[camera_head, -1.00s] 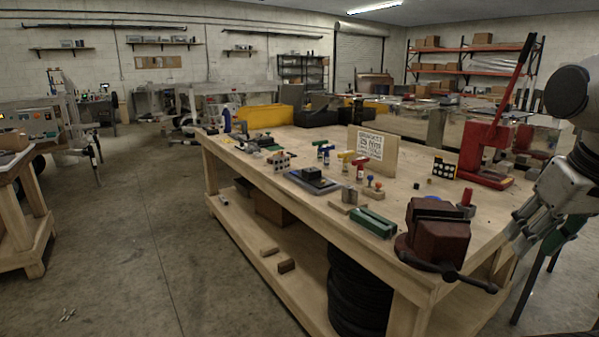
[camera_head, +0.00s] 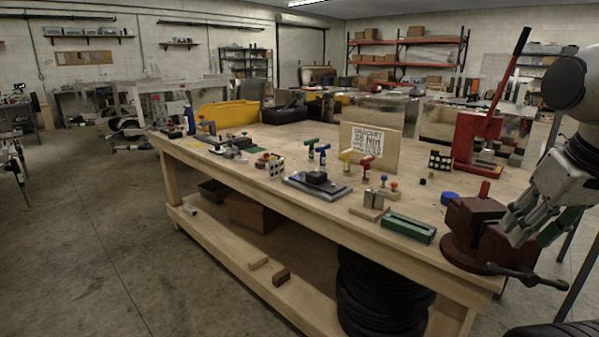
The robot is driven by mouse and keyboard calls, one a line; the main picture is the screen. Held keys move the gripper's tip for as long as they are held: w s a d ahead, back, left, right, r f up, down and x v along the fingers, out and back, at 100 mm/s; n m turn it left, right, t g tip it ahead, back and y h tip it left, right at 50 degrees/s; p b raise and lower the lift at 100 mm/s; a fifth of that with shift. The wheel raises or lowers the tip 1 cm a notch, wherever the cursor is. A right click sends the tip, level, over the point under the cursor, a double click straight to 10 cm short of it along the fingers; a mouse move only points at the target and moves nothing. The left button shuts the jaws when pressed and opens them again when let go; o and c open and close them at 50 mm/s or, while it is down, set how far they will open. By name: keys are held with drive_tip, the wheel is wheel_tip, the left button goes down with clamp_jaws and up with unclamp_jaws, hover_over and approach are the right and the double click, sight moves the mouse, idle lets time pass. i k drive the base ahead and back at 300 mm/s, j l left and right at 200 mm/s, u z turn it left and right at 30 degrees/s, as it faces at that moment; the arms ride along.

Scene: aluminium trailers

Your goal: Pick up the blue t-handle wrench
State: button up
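The blue t-handle wrench (camera_head: 322,149) stands upright on the wooden workbench (camera_head: 240,183), near its middle. It is in a row with a green t-handle (camera_head: 310,144) on its left, and a yellow one (camera_head: 346,158) and a red one (camera_head: 367,163) on its right. My gripper (camera_head: 514,232) is at the right edge of the view, in front of the dark red vise and well to the right of the blue wrench. Its fingers point down and left; their opening is unclear against the vise.
The dark red vise (camera_head: 474,228) is at the bench's near right corner. A red arbor press (camera_head: 476,143) stands behind it. A sign board (camera_head: 385,150) stands behind the t-handles. A green block (camera_head: 408,226) lies near the front edge. The floor left of the bench is clear.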

sight(321, 149)
drive_tip(key=i+j, duration=0.2)
drive_tip(key=j, duration=0.15)
drive_tip(key=i+j+z, duration=0.15)
drive_tip(key=i+j, duration=0.3)
drive_tip(key=j, duration=0.25)
drive_tip(key=i+j+z, duration=0.15)
drive_tip(key=j, duration=0.25)
drive_tip(key=i+j, duration=0.2)
drive_tip(key=j, duration=0.15)
drive_tip(key=i+j+z, duration=0.15)
drive_tip(key=j, duration=0.25)
drive_tip(key=i+j+z, duration=0.35)
drive_tip(key=j, duration=0.2)
drive_tip(key=i+j+z, duration=0.3)
drive_tip(key=j, duration=0.35)
drive_tip(key=i+j+z, duration=0.15)
drive_tip(key=j, duration=0.15)
drive_tip(key=i+j+z, duration=0.2)
drive_tip(key=j, duration=0.15)
drive_tip(key=k, duration=0.1)
